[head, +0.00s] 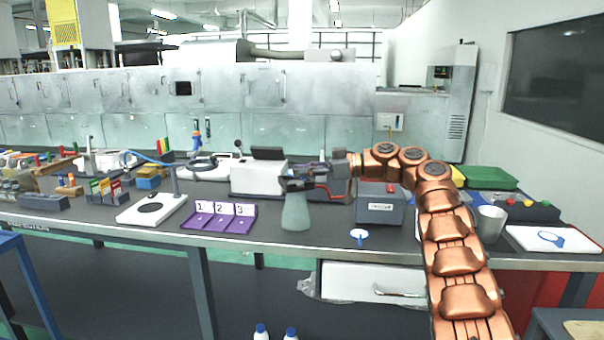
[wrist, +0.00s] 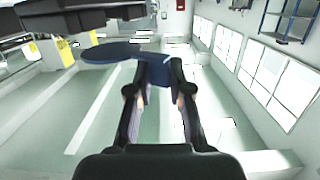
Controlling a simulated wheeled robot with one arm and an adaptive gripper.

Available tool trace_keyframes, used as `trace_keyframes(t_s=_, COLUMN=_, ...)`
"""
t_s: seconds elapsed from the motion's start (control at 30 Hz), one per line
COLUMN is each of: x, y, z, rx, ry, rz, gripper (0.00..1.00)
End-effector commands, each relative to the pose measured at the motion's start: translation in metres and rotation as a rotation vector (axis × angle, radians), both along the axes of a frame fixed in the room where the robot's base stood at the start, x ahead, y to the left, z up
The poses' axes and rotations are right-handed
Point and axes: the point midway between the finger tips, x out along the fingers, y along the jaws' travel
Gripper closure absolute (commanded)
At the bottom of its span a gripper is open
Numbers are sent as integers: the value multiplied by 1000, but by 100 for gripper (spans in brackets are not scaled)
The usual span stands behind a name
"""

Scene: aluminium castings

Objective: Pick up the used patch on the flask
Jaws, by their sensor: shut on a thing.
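My gripper (wrist: 160,88) is shut on a dark blue patch (wrist: 112,53), a flat round disc with a tab between the fingertips. In the wrist view the disc reaches out to the left of the fingers. In the head view my gripper (head: 297,184) is above the bench, just over the pale frosted flask (head: 295,215), which stands upright. The patch cannot be made out clearly there. I cannot tell whether it touches the flask. Another patch, a white disc with a blue tab (head: 358,235), lies on the bench to the right of the flask.
A purple holder (head: 216,222) marked 1, 2, 3 stands left of the flask. A grey box (head: 380,210) is to its right. A grey cup (head: 491,222) and a white board with a blue outline (head: 525,239) are farther right. Bare bench top lies in front of the flask.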

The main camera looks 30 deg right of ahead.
Motion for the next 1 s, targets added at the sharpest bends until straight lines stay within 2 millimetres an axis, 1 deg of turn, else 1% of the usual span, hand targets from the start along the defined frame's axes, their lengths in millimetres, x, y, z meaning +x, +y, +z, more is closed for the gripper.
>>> trace_keyframes(t_s=0.03, x=-5, y=-1, z=-2, rx=-2, ry=-2, rz=-5, gripper=100)
trace_keyframes(t_s=0.33, x=-34, y=6, z=0, rx=0, ry=-2, rz=-6, gripper=100)
trace_keyframes(t_s=1.0, x=-106, y=29, z=10, rx=2, ry=-5, rz=-1, gripper=100)
